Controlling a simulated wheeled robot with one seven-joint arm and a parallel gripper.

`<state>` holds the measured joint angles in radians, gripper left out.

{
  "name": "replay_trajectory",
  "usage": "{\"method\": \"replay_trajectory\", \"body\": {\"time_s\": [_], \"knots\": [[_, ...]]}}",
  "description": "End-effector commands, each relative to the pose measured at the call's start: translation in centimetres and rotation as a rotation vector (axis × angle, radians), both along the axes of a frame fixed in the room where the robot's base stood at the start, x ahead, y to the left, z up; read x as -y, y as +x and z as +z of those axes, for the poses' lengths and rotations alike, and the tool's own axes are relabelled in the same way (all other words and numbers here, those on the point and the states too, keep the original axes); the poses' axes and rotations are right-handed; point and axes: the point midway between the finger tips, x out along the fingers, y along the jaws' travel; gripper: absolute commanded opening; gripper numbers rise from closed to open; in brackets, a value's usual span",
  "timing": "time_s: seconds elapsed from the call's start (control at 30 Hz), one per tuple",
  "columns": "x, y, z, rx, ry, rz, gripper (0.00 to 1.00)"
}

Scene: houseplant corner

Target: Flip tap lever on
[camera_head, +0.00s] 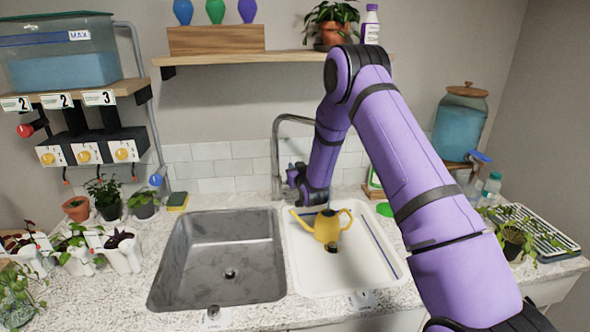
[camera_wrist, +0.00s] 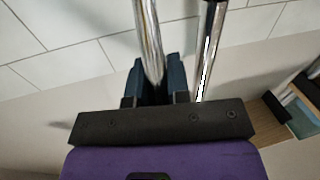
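The sink tap is a tall chrome gooseneck (camera_head: 276,158) behind the two basins. My gripper (camera_head: 293,178) is beside it at its right, above the back of the white basin. In the wrist view, the dark fingertips (camera_wrist: 158,82) lie around or just behind a chrome bar (camera_wrist: 149,38), and a second chrome bar (camera_wrist: 209,48) runs at their right. The bar covers the gap between the fingers, so I cannot tell whether they grip it. I cannot make out the tap lever clearly from the chrome parts; my arm hides some of that area.
A yellow watering can (camera_head: 326,228) stands in the white basin (camera_head: 309,282). The steel basin (camera_head: 205,262) at its left is empty. A wooden shelf (camera_head: 240,57) hangs above. Potted plants stand at left, and a glass dispenser (camera_head: 459,125) at right.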

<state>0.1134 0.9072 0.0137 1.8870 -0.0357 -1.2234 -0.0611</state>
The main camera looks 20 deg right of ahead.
Motion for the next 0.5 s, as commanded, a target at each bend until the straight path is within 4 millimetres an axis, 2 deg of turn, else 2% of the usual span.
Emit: {"method": "replay_trajectory", "body": {"time_s": [0.03,0.07,0.5], "knots": [[0.00,-0.01,0.01,0.000,0.000,0.000,0.06],[0.00,-0.01,0.01,0.000,0.000,0.000,0.00],[-0.20,-0.77,-0.55,0.086,-0.024,0.000,0.00]]}}
